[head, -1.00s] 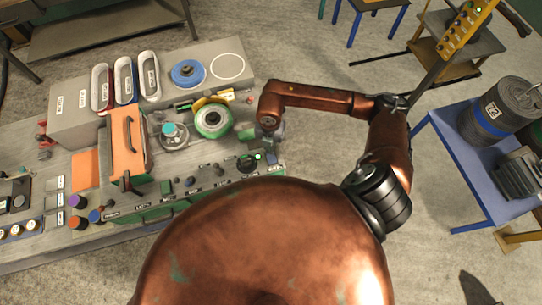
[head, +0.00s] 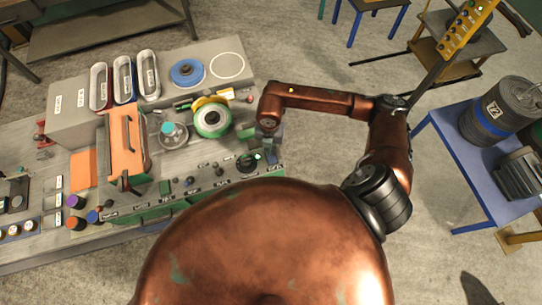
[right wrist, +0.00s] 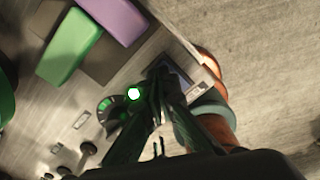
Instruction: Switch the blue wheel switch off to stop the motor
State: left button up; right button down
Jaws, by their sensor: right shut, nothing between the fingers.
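My right gripper (head: 272,149) hangs over the right end of the control panel. Its fingers are shut and empty in the right wrist view (right wrist: 158,80). Their tips are over or against a dark blue square plate (right wrist: 180,74) and cover part of it; whether they touch cannot be told. A green lamp (right wrist: 134,93) glows just left of the fingers; it also shows in the head view (head: 258,156). Beside the lamp is a round black dial (head: 247,163) with green marks. A blue wheel (head: 187,73) lies on the grey block behind. My left gripper is not in view.
A green-rimmed wheel (head: 211,120) and a glass vessel (head: 172,133) stand behind the panel. An orange box (head: 125,143) with a handle stands at left. Small knobs line the panel's front. Bare floor (head: 310,140) lies right of the bench; a blue table (head: 470,165) stands farther right.

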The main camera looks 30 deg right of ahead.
jog(key=shift+f+b, duration=0.3)
jog(key=shift+f, duration=0.1)
jog(key=shift+r, duration=0.15)
jog(key=shift+r+p, duration=2.1)
jog(key=shift+r, duration=1.35)
